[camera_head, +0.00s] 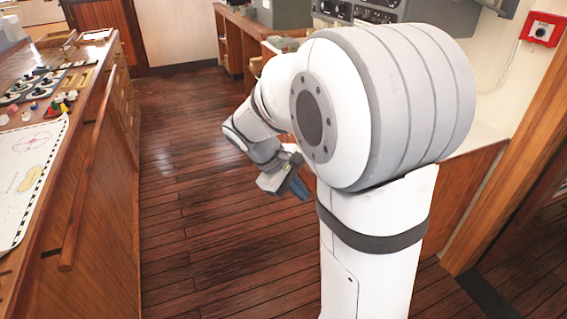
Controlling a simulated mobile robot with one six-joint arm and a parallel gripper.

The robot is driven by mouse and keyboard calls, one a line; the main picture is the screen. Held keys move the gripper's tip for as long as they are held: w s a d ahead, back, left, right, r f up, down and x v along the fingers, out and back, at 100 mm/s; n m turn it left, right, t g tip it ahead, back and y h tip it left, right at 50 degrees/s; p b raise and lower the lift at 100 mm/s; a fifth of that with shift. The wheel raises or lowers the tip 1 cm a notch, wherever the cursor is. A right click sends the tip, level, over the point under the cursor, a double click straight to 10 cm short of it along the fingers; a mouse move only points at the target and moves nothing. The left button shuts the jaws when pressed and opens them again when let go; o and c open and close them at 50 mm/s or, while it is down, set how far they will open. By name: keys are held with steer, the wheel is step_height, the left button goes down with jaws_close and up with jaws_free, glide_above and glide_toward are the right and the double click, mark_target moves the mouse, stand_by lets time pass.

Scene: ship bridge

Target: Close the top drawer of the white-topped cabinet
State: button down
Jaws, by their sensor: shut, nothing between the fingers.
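My gripper (299,189) hangs in front of my white arm, low over the wooden floor in the middle of the picture. It is shut and empty, and its dark bluish fingers point down and to the right. It touches no furniture that I can see. I cannot make out a white-topped cabinet or an open top drawer in this view. My large arm joint and column hide much of the right side, including what stands behind them.
A long wooden counter (95,165) with a rail runs along the left, bearing a chart (30,165) and controls. A wooden shelf unit (232,45) and grey equipment (375,10) stand at the back. A red box (543,30) hangs at right. The floor (190,190) between is clear.

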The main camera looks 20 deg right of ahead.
steer(key=w+d+f+n+t+h+b, duration=0.3)
steer(key=w+f+n+h+b, duration=0.75)
steer(key=w+f, duration=1.4)
steer(key=d+f+n+h+p, duration=0.1)
steer(key=d, duration=1.3)
steer(key=shift+s+d+f+g+p, duration=0.35)
steer(key=shift+f+g, duration=0.05)
steer(key=shift+n, duration=0.25)
